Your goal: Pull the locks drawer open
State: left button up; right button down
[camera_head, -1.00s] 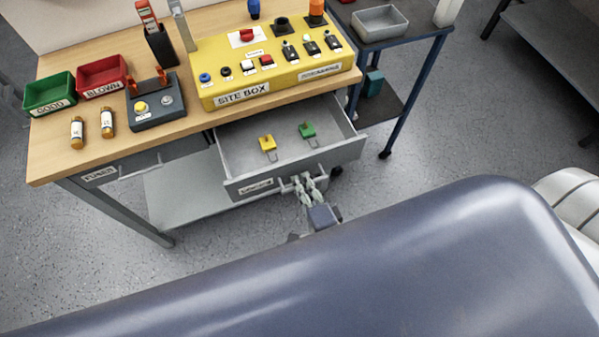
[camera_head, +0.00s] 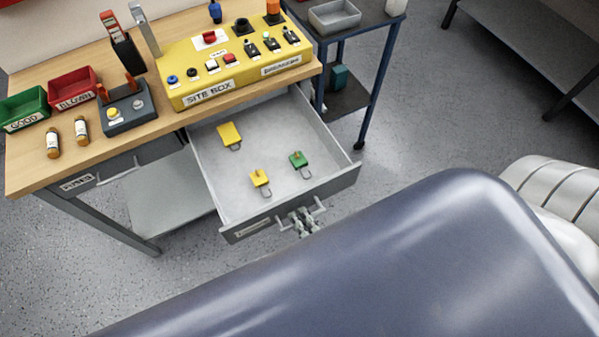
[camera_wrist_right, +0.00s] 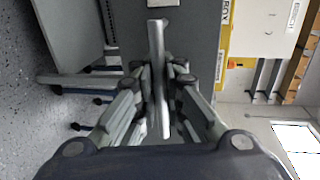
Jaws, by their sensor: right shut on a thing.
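The locks drawer (camera_head: 233,231) stands well out from under the bench top in the head view. My right gripper (camera_head: 303,220) is at the drawer front, shut on the drawer's bar handle (camera_head: 283,224). In the right wrist view the fingers close around the handle (camera_wrist_right: 158,75), which runs up and down there. The drawer's label is too small to read. My left gripper is not in view.
The wooden bench (camera_head: 30,175) carries the yellow site box (camera_head: 240,65), green bin (camera_head: 24,108) and red bin (camera_head: 74,88). A second, closed drawer (camera_head: 115,170) is at left. A cart (camera_head: 363,95) stands at right. My dark body fills the lower foreground.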

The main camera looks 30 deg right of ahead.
jog(key=shift+r, duration=0.1)
jog(key=c, duration=1.7)
grip_release()
jog(key=s+r, duration=0.2)
jog(key=s, duration=0.9)
jog(key=shift+s+d+r, duration=0.15)
jog(key=shift+s, duration=0.2)
